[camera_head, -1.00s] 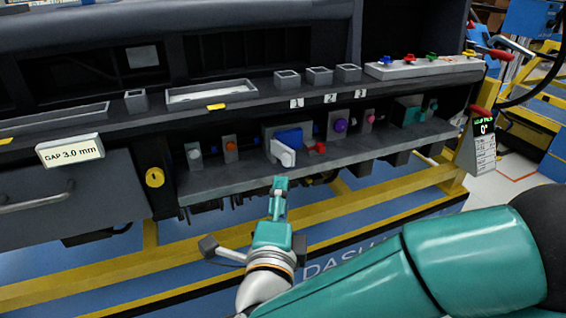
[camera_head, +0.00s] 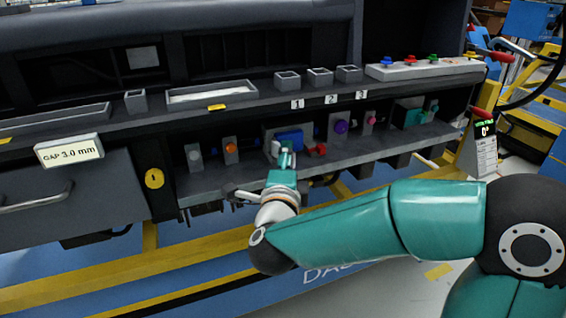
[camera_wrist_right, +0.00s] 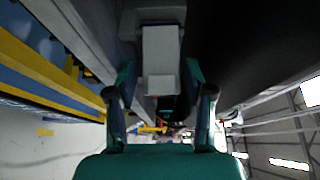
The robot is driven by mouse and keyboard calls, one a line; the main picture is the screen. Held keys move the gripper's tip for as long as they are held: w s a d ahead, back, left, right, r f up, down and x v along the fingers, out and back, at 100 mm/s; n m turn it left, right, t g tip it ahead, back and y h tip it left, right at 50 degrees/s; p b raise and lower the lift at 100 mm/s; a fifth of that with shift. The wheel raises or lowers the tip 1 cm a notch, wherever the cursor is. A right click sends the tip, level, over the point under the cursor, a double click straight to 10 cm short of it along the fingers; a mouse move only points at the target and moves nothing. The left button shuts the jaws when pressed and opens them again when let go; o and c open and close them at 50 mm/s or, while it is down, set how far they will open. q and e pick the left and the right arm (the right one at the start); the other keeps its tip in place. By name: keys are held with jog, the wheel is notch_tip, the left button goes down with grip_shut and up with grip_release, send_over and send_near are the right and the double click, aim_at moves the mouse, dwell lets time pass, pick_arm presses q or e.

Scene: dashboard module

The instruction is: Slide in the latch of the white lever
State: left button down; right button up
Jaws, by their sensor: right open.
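The white lever (camera_head: 275,148) is on the front of a grey unit with a blue block (camera_head: 290,138) on the lower shelf. In the right wrist view the white lever (camera_wrist_right: 160,55) stands between my two fingers, with space on both sides. My right gripper (camera_head: 286,156) is at the lever in the head view and partly covers it. In the wrist view the right gripper (camera_wrist_right: 159,76) is open, and its fingers seem not to touch the lever. I cannot make out the latch as a separate part. My left gripper is not in view.
A red part (camera_head: 317,150) sits just right of the lever unit. An orange-knob unit (camera_head: 230,148) is to its left and a purple-knob unit (camera_head: 340,127) to its right. The shelf's front edge (camera_head: 380,149) runs below them. A sign (camera_head: 69,152) reads "GAP 3.0 mm".

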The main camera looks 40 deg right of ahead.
jog(key=c, duration=0.9)
jog(key=shift+w+a+f+m+g+h+b, duration=0.15)
jog(key=shift+a+m+g+h+b, duration=0.45)
jog(key=shift+m+g+h, duration=0.35)
jog(key=shift+w+a+m+g+h, duration=0.1)
jog(key=shift+a+m+g+h, duration=0.1)
jog(key=shift+m+g+h, duration=0.45)
jog(key=shift+a+m+g+h, duration=0.15)
jog(key=shift+m+g+h, duration=0.2)
jog(key=shift+g, duration=0.45)
jog(key=o, duration=0.9)
